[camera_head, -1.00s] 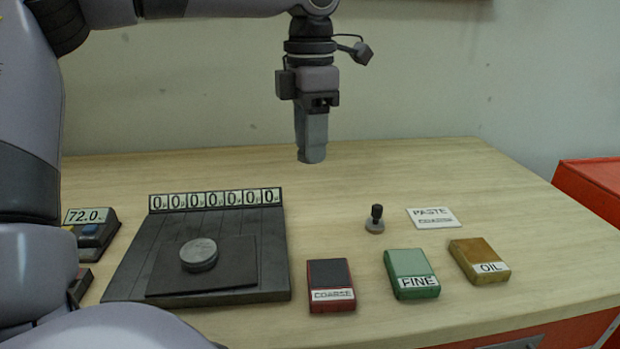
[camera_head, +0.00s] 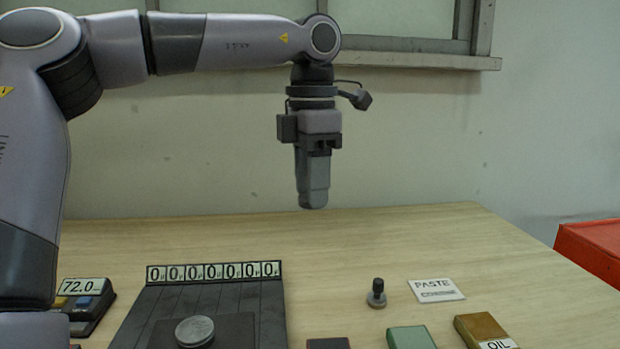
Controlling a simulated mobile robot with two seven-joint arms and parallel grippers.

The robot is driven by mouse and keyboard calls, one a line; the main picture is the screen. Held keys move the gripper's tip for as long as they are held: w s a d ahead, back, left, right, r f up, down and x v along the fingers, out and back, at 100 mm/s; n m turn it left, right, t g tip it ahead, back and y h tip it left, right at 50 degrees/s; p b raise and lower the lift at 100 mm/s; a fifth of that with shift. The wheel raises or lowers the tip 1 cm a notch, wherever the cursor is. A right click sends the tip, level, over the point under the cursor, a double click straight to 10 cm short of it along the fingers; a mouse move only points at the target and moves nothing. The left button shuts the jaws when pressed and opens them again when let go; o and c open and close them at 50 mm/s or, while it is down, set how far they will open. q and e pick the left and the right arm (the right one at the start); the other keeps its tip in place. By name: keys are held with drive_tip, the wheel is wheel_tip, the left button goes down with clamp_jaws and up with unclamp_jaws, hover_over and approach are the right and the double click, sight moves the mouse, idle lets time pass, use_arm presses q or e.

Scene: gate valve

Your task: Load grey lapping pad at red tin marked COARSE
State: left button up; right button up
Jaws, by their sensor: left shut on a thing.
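My left gripper (camera_head: 313,203) hangs above the back of the table, pointing down. It is shut on a small grey piece at its fingertips, mostly hidden by the fingers; it looks like the grey lapping pad, though its shape is unclear. The red tin (camera_head: 328,344) is at the bottom edge, cut off so that only its dark top shows; its COARSE label is out of view now. The gripper is well above and behind the tin, apart from it. My right gripper is not in view.
A small knobbed piece (camera_head: 377,293) stands beside the PASTE card (camera_head: 436,290). A green tin (camera_head: 411,338) and the OIL tin (camera_head: 484,331) are at right. A dark plate with counter (camera_head: 214,272) bears a grey disc (camera_head: 195,331). The table's back is clear.

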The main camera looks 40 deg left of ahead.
use_arm(q)
drive_tip(key=shift+s+d+f+n+b, duration=0.2)
drive_tip(key=shift+s+d+f+n, duration=0.85)
drive_tip(key=shift+d+f+n, duration=0.8)
drive_tip(key=shift+s+d+f+n+b, duration=0.25)
drive_tip(key=shift+s+d+f+n, duration=0.9)
drive_tip(key=shift+f, duration=1.25)
drive_tip(key=shift+s+d+f+n+b, duration=0.2)
drive_tip(key=shift+s+d+f+n, duration=0.9)
drive_tip(key=shift+d+f, duration=0.85)
drive_tip(key=f+b, duration=0.1)
drive_tip(key=f, duration=0.1)
drive_tip(key=f+b, duration=0.1)
drive_tip(key=shift+w+a+f, duration=0.2)
drive_tip(key=shift+f, duration=0.3)
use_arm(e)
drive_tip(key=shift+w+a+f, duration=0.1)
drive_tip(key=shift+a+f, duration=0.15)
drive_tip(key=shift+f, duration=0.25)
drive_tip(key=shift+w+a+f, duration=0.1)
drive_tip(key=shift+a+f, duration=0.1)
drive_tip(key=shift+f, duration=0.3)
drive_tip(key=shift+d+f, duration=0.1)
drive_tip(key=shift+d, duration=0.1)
use_arm(q)
drive_tip(key=shift+f+b, duration=0.45)
drive_tip(key=shift+b, duration=0.15)
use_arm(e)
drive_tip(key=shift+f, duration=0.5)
